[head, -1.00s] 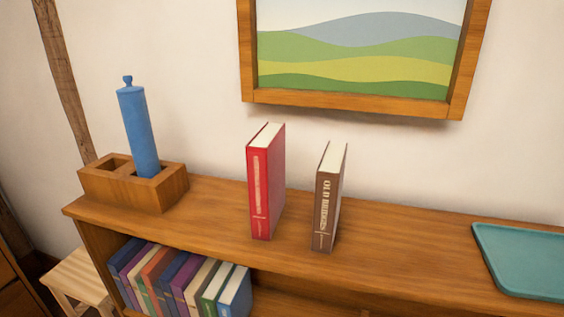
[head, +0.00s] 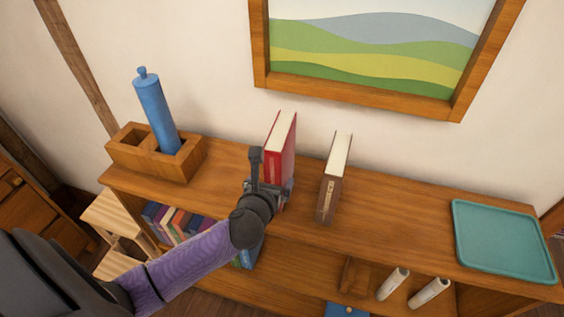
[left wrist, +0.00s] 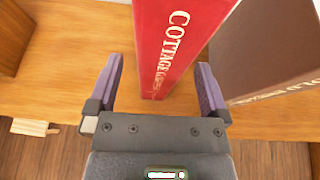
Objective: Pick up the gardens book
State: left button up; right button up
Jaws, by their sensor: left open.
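The gardens book is the red one (head: 281,148), standing upright on the shelf top. In the left wrist view its red spine (left wrist: 172,45) reads "Cottage" and then letters too small to tell. My left gripper (head: 270,187) is in front of the book's lower part and hides some of it in the head view. In the left wrist view the left gripper (left wrist: 160,62) is open, one finger on each side of the spine, with gaps showing on both sides. My right gripper is in no view.
A brown book (head: 333,180) stands upright close to the right of the red one. A wooden holder (head: 122,158) with a blue cylinder (head: 156,112) stands left. A teal tray (head: 500,245) lies right. A framed picture (head: 360,98) hangs behind. The shelf top between brown book and tray is clear.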

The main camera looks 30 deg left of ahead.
pick_arm(q)
jog(key=x, duration=0.2)
jog(key=shift+w, duration=0.25)
grip_shut()
